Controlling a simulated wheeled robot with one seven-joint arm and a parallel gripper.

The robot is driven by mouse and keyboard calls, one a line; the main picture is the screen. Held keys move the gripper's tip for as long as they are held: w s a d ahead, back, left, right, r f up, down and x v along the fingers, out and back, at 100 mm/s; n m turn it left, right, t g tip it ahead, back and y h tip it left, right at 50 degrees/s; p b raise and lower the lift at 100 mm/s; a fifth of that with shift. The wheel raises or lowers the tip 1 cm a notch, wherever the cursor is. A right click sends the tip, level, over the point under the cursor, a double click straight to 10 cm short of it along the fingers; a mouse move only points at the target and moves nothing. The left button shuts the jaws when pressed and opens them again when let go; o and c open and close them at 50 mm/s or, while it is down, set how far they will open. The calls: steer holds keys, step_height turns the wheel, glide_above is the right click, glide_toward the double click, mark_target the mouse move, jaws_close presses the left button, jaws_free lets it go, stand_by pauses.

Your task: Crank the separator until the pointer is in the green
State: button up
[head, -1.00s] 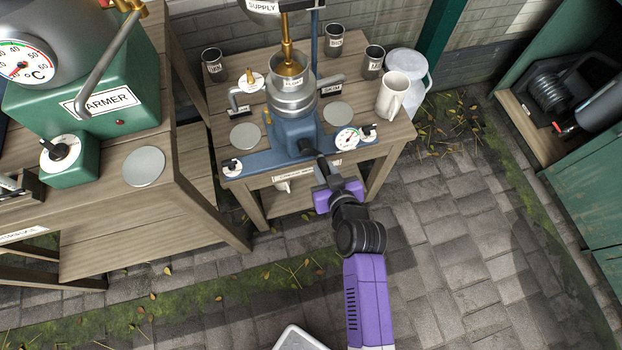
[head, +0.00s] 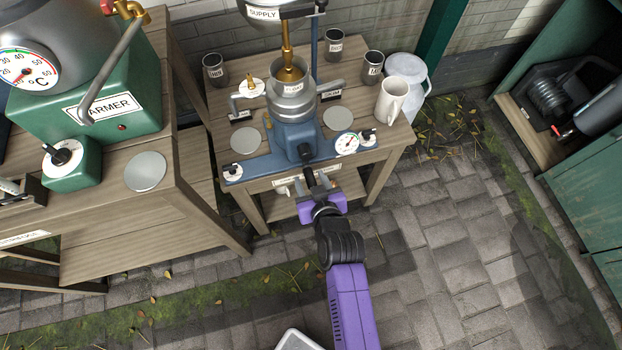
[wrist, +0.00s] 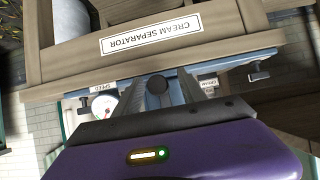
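The blue cream separator (head: 292,137) stands on a wooden table with a metal bowl (head: 292,105) on top. In the wrist view a dark round knob (wrist: 158,84) shows between the gripper's fingers, below the CREAM SEPARATOR label (wrist: 151,33). The white speed dial (head: 347,143) is at the separator's front right; its pointer is too small to read surely against the green. It also shows in the wrist view (wrist: 104,106).
Several metal cups and a white jug (head: 391,100) stand on the table around the separator. A green warmer (head: 85,105) is on the left table. A green cabinet (head: 580,170) stands at right. The paved floor in front is open.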

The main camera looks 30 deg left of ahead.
stand_by(0.4)
steer(key=shift+p+v, duration=0.95)
steer(key=shift+v, duration=0.45)
steer(key=p+v, duration=0.2)
steer(key=v, duration=0.3)
steer(key=shift+s+d, duration=0.1)
